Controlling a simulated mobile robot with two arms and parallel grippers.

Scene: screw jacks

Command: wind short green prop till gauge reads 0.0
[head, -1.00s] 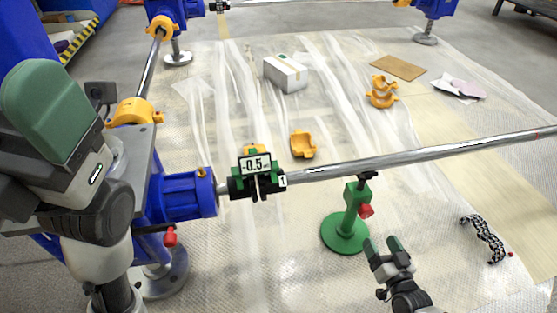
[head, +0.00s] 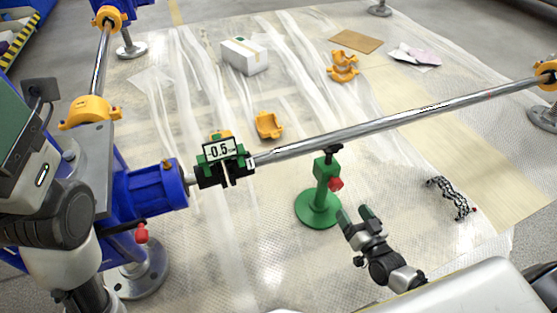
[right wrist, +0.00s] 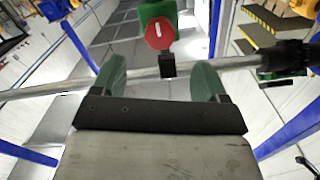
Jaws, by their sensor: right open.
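The short green prop (head: 318,205) stands upright on its round base, its black head at the underside of the long metal shaft (head: 400,118). Its red knob (head: 336,184) faces right. The gauge (head: 220,150) hangs on the shaft at the left and reads -0.5. My right gripper (head: 356,214) is open and empty, apart from the prop, to its lower right. In the right wrist view the red knob (right wrist: 160,33) lies ahead of the gap between my green fingers (right wrist: 162,78), with the prop's green body (right wrist: 160,10) behind it. My left gripper is out of view.
A blue stand with a flange (head: 150,190) carries the shaft's left end. Loose orange clamps (head: 268,126), a white box (head: 244,56), cardboard (head: 355,40) and a black-and-white coiled item (head: 450,198) lie on the plastic sheet. The floor around the prop's base is clear.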

